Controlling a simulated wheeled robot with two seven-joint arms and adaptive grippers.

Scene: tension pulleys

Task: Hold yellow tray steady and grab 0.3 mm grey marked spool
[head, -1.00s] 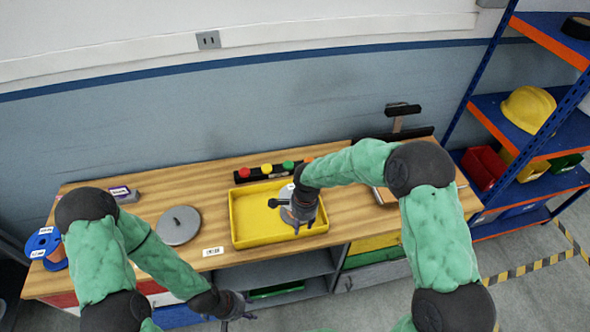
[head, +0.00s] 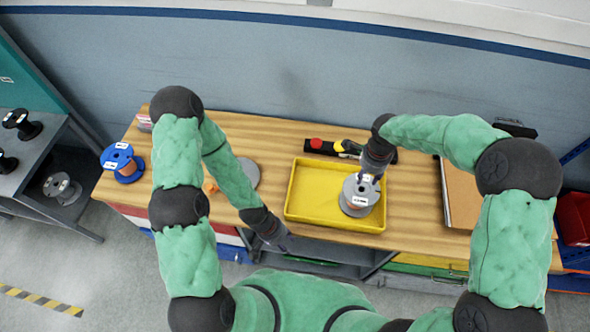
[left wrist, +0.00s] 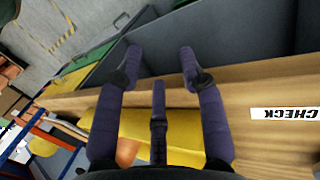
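The yellow tray (head: 310,188) lies on the wooden bench near its front edge. A grey spool with white labels (head: 358,203) is at the tray's right end; the label print is too small to read. My right gripper (head: 367,178) is at the top of this spool; its fingertips are unclear, so I cannot tell whether it grips. My left gripper (head: 276,240) is just off the tray's front left corner. In the left wrist view its fingers (left wrist: 160,62) are spread and empty, with part of the yellow tray (left wrist: 182,135) visible between and behind them.
A blue spool with copper wire (head: 122,164) stands at the bench's left end. A grey disc (head: 248,172) lies partly behind my left arm. A button strip (head: 325,147) sits behind the tray. A brown board (head: 462,190) lies right. Dark spools (head: 20,122) stand on a left shelf.

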